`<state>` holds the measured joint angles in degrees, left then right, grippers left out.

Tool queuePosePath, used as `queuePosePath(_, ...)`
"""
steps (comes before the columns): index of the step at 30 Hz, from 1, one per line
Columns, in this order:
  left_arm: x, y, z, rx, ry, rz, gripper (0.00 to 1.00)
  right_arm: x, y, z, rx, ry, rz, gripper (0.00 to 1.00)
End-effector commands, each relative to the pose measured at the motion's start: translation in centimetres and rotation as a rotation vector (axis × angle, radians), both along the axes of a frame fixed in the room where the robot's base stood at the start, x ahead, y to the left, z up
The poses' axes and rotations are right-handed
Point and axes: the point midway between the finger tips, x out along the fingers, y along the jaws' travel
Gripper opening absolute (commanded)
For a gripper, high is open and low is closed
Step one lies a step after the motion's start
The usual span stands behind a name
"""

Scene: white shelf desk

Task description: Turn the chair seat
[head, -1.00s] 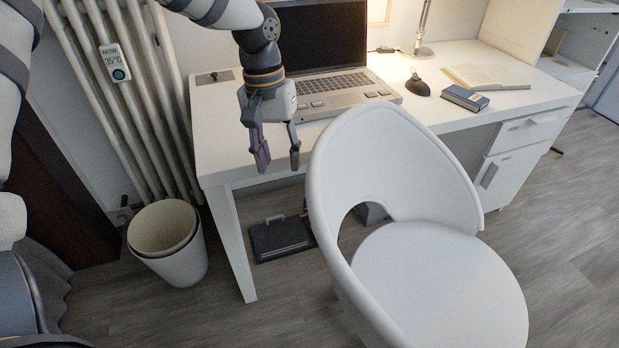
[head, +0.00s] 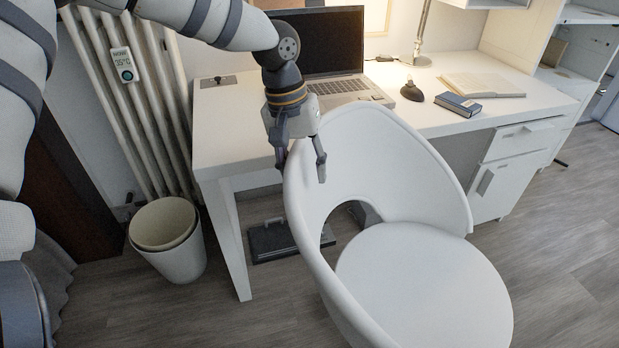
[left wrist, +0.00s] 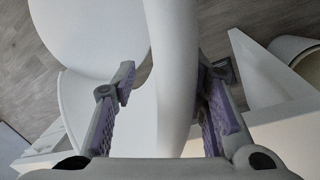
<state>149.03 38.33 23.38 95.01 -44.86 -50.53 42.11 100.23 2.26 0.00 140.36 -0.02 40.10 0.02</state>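The white chair has a curved shell back (head: 390,165) with an oval opening and a round seat (head: 425,290). It stands in front of the desk in the head view. My left gripper (head: 302,172) is at the left rim of the back, fingers pointing down and apart. In the left wrist view, the chair back's rim (left wrist: 173,70) runs between the two open fingers. A gap shows at the left finger; I cannot tell whether the right finger touches the rim. The seat (left wrist: 90,30) shows at upper left there. My right gripper is not in view.
The white desk (head: 225,130) stands behind the chair, bearing a laptop (head: 345,90), a black mouse (head: 412,92), a blue book (head: 458,103) and an open book (head: 485,86). A waste bin (head: 172,250) stands left. Floor right of the chair is clear.

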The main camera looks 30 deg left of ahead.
Motion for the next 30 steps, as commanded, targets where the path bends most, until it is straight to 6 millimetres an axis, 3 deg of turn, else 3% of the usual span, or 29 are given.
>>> queuePosePath(4, 0.1, -0.3, -1.9, 0.0, 0.002, 0.0, 0.4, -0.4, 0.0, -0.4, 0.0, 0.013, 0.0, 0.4)
queuePosePath(13, 0.2, -0.4, -2.0, 0.0, -0.002, -0.001, 0.4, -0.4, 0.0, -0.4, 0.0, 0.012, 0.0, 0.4)
queuePosePath(18, 0.2, -0.3, -2.0, 0.001, -0.002, -0.001, 0.01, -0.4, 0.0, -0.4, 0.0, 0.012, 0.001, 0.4)
queuePosePath(30, 0.4, -0.4, -2.1, 0.003, 0.0, -0.001, 0.0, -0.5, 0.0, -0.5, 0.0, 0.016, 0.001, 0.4)
